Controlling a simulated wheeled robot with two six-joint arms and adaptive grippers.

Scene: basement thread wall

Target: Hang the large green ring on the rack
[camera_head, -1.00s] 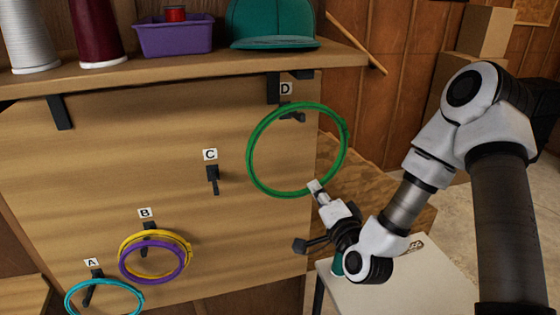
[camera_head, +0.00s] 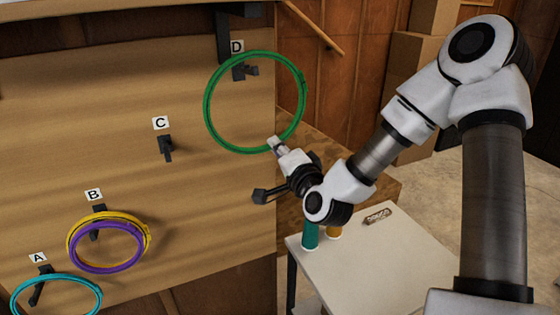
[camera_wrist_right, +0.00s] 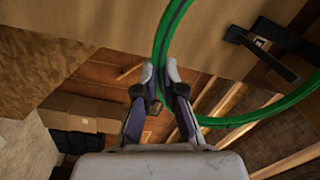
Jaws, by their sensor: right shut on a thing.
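The large green ring (camera_head: 207,100) is in front of the wooden board near peg D (camera_head: 245,71). My right gripper (camera_head: 275,145) is shut on the ring's lower right rim. In the head view the peg shows inside the ring's upper part, just below its top; I cannot tell whether the ring is around the peg or in front of it. The right wrist view shows the green ring (camera_wrist_right: 238,119) running up from between the fingers (camera_wrist_right: 160,78), with a dark bracket (camera_wrist_right: 262,48) at the upper right. My left gripper is not in view.
Peg C (camera_head: 165,147) is empty. A yellow ring (camera_head: 72,232) and a purple ring (camera_head: 142,252) hang at peg B (camera_head: 95,232), and a cyan ring (camera_head: 98,292) hangs at peg A (camera_head: 38,290). A small table (camera_head: 395,265) with spools stands below my right arm.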

